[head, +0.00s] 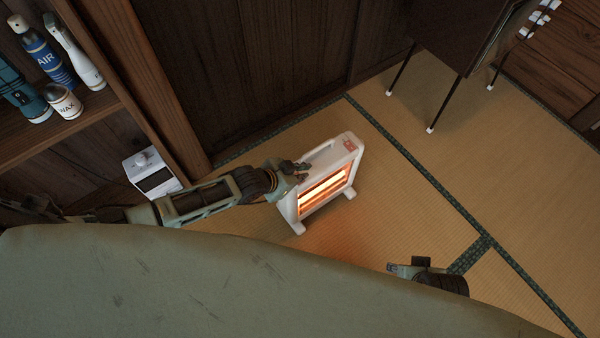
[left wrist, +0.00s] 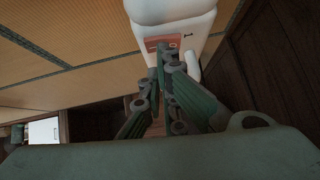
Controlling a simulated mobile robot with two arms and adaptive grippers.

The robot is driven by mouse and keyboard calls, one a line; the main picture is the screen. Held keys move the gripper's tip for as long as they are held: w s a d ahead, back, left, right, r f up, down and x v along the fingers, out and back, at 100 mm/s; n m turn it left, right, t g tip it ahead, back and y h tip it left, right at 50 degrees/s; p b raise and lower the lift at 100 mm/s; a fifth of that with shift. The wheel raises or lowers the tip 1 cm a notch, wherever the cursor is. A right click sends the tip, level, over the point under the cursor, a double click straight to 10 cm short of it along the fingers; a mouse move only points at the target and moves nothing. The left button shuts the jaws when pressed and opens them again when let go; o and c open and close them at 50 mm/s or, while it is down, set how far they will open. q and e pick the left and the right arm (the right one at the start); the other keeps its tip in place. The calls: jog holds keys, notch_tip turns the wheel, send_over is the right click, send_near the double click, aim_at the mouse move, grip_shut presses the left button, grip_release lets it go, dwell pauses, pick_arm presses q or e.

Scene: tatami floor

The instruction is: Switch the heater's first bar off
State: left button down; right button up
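A white heater (head: 316,207) stands upright on the tatami floor, its front glowing orange with lit bars (head: 325,188). A reddish label (head: 350,144) shows at the far right of its top. My left gripper (head: 303,168) is at the heater's left upper end and hides part of it. In the left wrist view the heater (left wrist: 170,10) is just beyond the fingertips (left wrist: 166,60), which are close together with nothing visible between them. An orange-brown panel (left wrist: 165,42) on the heater lies at the fingertips; whether they touch is unclear. My right gripper (head: 421,264) is away from the heater, its fingers unclear.
A wooden shelf (head: 75,122) with spray cans and bottles stands at the left. A small white box-like appliance (head: 153,171) is beside it. A dark thin-legged cabinet (head: 455,35) stands at the upper right. The floor right of the heater (head: 410,190) is clear.

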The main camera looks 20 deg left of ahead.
pick_arm(q)
jog(key=v, duration=1.2)
